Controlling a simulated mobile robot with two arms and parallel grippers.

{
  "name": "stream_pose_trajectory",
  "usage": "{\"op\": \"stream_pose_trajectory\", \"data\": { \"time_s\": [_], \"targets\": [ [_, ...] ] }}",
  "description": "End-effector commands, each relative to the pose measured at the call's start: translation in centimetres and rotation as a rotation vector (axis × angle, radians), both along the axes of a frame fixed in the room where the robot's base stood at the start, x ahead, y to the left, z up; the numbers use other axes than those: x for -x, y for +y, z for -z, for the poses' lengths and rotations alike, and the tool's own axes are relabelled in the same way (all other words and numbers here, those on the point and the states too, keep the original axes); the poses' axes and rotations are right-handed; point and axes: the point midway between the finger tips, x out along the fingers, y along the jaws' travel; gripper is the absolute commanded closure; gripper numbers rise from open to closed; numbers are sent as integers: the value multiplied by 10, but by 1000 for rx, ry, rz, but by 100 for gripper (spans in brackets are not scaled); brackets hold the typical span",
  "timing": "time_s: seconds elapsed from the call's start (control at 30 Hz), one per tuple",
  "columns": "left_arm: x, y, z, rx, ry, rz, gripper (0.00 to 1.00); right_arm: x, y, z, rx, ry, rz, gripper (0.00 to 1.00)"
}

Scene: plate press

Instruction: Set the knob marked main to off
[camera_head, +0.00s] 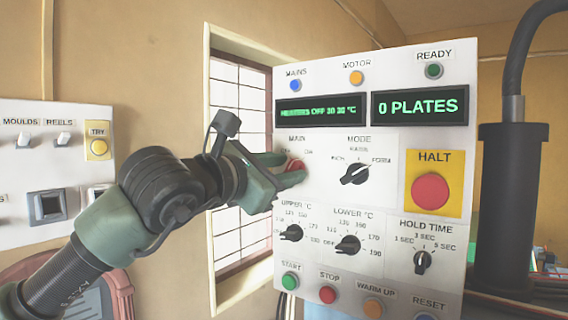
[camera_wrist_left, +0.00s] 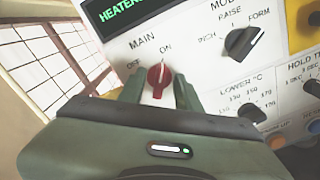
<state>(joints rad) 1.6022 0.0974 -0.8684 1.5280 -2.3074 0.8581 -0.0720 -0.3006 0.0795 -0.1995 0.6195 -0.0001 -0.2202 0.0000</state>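The knob marked MAIN (camera_head: 294,164) is red and sits at the left of the white press panel (camera_head: 330,215), partly hidden by my gripper in the head view. In the left wrist view the red knob (camera_wrist_left: 158,76) shows clearly, with OFF at its upper left and ON above it. Its handle lines up roughly with ON. My left gripper (camera_head: 286,170) is at the panel, its green fingers on either side of the knob. In the wrist view the fingers (camera_wrist_left: 158,92) stand apart with gaps beside the knob; contact cannot be made out. My right gripper is not in view.
The MODE knob (camera_head: 355,173) is to the right, and the UPPER °C knob (camera_head: 291,233) is just below my gripper. The yellow HALT plate (camera_head: 434,183) is farther right. A display (camera_head: 320,111) reads heaters off. Another switch panel (camera_head: 50,165) is at the left.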

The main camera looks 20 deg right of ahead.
Motion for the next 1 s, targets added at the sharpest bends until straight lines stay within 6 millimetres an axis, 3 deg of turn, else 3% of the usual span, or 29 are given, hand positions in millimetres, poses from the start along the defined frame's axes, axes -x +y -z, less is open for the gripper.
{"op": "stream_pose_trajectory", "data": {
  "time_s": [0.13,0.23,0.27,0.67,1.0],
  "targets": [
    [0,0,1,0,0,0,69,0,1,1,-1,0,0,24],
    [0,0,0,0,0,0,97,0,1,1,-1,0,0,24],
    [0,0,0,1,-1,1,100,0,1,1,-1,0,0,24],
    [1,0,2,26,30,0,100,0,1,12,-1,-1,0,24],
    [0,1,6,166,204,2,100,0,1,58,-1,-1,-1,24]
  ]
}}
